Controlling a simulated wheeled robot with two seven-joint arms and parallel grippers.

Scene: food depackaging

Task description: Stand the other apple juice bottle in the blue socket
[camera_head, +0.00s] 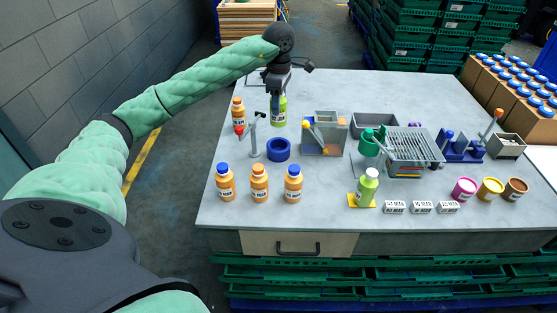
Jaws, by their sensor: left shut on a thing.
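A light-green bottle (279,117), likely apple juice, is upright at the back left of the table with my left gripper (278,94) shut on its upper part. The gripper hides the bottle's top. I cannot tell whether its base touches the table. The blue socket (278,150), a round ring, stands empty nearer the front. Another light-green bottle (367,188) with a pale cap stands on a yellow pad (353,201) at the front middle. My right gripper is not in view.
A grey stand (254,140) with a tap-like top is left of the socket, near an orange bottle (238,113). A grey box-like fixture (326,147) is right of it. Several orange bottles (259,183) line the front left. Bare table (325,90) lies at the back.

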